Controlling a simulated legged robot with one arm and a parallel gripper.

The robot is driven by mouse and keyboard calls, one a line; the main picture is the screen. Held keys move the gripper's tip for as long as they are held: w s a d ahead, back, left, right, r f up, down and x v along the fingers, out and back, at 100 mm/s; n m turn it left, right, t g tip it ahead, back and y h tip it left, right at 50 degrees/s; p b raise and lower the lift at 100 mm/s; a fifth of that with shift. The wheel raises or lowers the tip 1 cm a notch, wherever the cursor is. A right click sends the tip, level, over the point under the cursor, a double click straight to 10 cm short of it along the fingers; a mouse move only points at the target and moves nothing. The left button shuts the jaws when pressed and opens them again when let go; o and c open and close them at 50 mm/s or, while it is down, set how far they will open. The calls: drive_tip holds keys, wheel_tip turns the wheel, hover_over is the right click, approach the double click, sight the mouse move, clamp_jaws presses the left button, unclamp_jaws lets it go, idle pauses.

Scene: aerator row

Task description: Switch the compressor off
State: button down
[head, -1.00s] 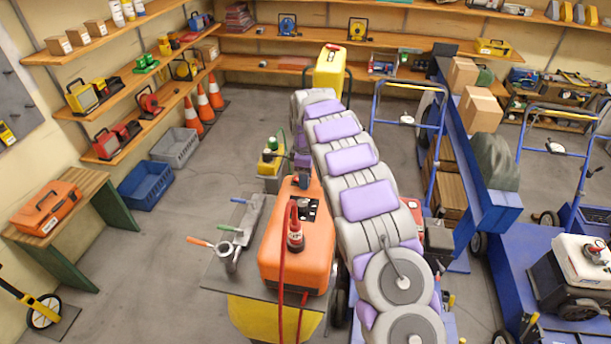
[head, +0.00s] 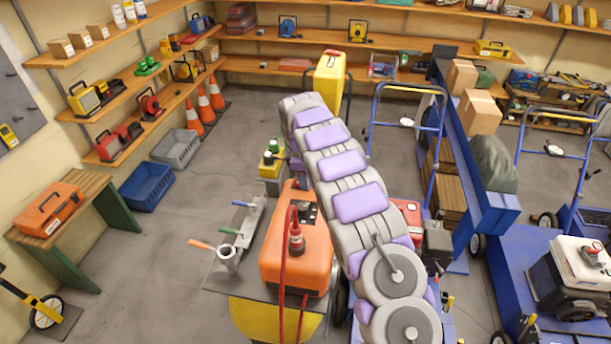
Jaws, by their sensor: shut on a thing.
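The compressor (head: 290,262) is a large orange box standing on a grey-topped cart. A dark panel (head: 309,212) is on its top at the far end, and a red fitting with a red hose (head: 296,236) rises from the top. My arm reaches over it from the lower right and bends down at the far end. My gripper (head: 299,182) is at that far end, by the panel, mostly hidden by my arm. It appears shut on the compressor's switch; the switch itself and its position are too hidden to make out.
A grey vise-like tool (head: 240,235) with orange and green handles lies left of the compressor on the cart top (head: 217,280). A yellow-and-green unit (head: 270,166) stands behind. Blue carts (head: 480,205) crowd the right.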

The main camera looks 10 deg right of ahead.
drive_tip(key=shift+w+a+r+g+h+p, duration=0.2)
drive_tip(key=shift+a+g+h+p, duration=0.1)
drive_tip(key=shift+h+p, duration=0.55)
drive_tip(key=shift+f+p, duration=0.1)
drive_tip(key=shift+p, duration=0.35)
drive_tip(key=c, duration=0.9)
unclamp_jaws()
